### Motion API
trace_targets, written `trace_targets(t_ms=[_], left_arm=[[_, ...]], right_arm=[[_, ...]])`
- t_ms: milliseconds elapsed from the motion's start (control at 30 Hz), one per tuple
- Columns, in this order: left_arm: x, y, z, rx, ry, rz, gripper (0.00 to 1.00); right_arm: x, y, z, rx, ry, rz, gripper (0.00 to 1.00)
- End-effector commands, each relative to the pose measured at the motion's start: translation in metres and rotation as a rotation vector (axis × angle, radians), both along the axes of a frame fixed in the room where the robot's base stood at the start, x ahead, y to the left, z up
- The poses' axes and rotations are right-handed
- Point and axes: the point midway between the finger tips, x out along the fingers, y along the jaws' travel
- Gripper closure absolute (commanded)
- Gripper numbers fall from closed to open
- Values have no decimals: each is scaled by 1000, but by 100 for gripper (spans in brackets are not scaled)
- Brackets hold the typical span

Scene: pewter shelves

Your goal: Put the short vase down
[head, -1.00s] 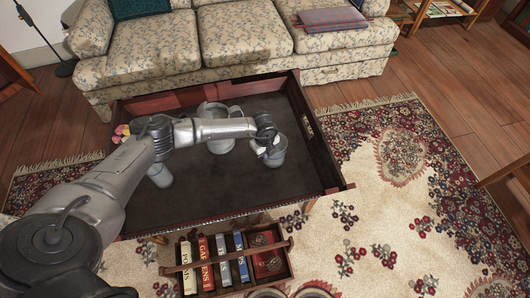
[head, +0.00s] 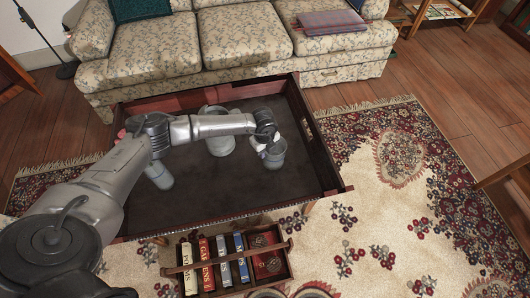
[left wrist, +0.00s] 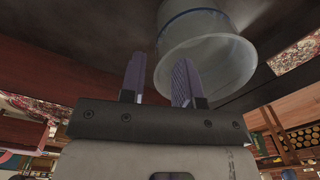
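The short vase (head: 274,156) is a grey, translucent cylinder near the right end of the dark tray-like table (head: 235,190). It looks upright. My left gripper (head: 267,144) is at its upper left side, partly hidden by my wrist. In the left wrist view, the vase (left wrist: 215,65), with a blue band, is close beyond the fingers. My right gripper is out of view.
A grey pitcher (head: 221,146) stands left of the vase, partly behind my arm. Another glass vessel (head: 159,177) stands near the left end. The table has raised wooden sides. A book rack (head: 232,262) lies in front. The table's front middle is clear.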

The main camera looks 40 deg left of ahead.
Motion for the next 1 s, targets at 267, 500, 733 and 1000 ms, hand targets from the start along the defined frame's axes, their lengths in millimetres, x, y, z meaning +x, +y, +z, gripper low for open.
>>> trace_targets(t_ms=[267,500,733,1000], left_arm=[[-1,1,54,0,-1,-1,70],[-1,0,78,1,0,-1,70],[-2,-1,83,-3,0,-3,70],[-16,-121,70,-421,-133,-194,70]], right_arm=[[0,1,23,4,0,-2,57],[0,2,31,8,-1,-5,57],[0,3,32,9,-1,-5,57],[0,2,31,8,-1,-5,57]])
